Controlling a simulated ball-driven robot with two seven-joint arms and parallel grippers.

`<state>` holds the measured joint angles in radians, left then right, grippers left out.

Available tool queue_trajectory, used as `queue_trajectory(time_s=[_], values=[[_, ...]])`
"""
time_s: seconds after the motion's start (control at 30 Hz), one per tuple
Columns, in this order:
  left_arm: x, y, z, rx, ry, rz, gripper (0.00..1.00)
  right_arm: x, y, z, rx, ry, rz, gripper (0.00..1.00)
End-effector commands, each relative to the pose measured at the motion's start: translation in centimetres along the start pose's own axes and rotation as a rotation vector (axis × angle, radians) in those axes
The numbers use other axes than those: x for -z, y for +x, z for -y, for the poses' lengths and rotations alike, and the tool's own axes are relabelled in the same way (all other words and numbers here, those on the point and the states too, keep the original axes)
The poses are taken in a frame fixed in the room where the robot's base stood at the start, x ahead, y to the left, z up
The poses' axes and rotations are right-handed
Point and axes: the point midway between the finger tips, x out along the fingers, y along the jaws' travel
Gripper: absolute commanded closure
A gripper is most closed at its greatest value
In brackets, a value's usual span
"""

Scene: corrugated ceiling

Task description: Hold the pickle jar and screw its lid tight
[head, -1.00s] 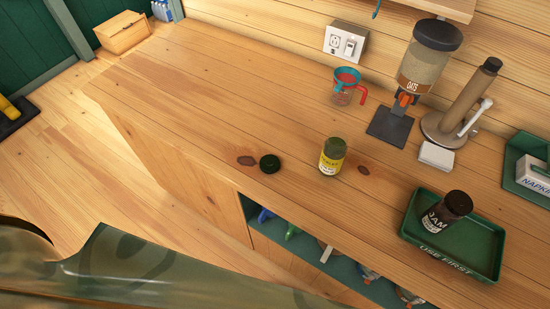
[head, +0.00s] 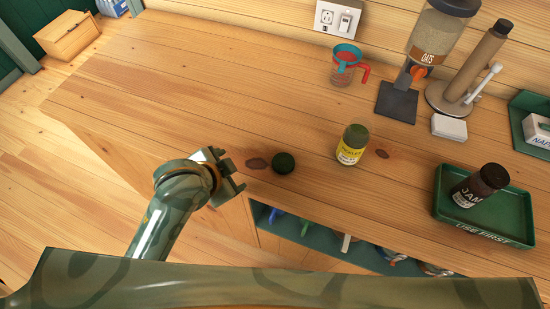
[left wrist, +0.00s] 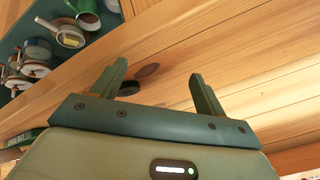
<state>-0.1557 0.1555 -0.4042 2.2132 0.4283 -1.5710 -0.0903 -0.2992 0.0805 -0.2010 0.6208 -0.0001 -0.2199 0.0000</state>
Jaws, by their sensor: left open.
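The pickle jar (head: 351,146), with a yellow label and a dark green top portion, stands upright on the wooden counter in the head view. A dark green round lid (head: 284,163) lies on the counter to its left, apart from it. My left gripper (head: 233,172) is open and empty near the counter's front edge, left of the lid. In the left wrist view its two fingers (left wrist: 156,80) are spread. A dark shape shows beside the left finger there; I cannot tell whether it is the lid. My right gripper is not in view.
A green tray (head: 515,222) holds a jam jar (head: 478,186) at the right. A measuring cup (head: 344,67), an oats dispenser (head: 432,45) and a paper-towel-like stand (head: 470,75) are at the back. Open shelving (head: 322,235) lies below the front edge. The counter's left part is clear.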

Motion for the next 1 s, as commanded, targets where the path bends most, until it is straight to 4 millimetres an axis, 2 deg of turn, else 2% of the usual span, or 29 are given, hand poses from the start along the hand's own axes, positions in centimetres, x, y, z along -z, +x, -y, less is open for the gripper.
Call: queue_trajectory(time_s=[0.03,0.17,0.3,0.43,0.53,0.63,0.8,1.0], values=[[1.9,0.3,-0.1,-0.026,0.035,-0.038,0.27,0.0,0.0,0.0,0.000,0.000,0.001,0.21],[7.2,0.6,-1.2,-0.121,0.156,-0.148,0.27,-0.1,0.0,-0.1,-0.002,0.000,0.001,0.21],[13.4,0.3,-3.1,-0.256,0.370,-0.264,0.27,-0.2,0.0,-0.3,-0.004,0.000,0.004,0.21],[17.4,-0.6,-4.8,-0.395,0.624,-0.316,0.27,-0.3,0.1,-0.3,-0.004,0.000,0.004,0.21],[18.7,-1.1,-5.1,-0.491,0.808,-0.301,0.27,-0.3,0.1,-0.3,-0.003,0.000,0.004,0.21],[18.9,-1.6,-4.2,-0.577,0.965,-0.245,0.27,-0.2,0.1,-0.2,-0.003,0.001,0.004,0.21],[18.3,-2.6,-0.6,-0.687,1.124,-0.107,0.27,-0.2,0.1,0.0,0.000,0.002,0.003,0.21],[17.8,-4.0,3.5,-0.752,1.171,0.005,0.27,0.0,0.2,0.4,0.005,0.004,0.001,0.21]])
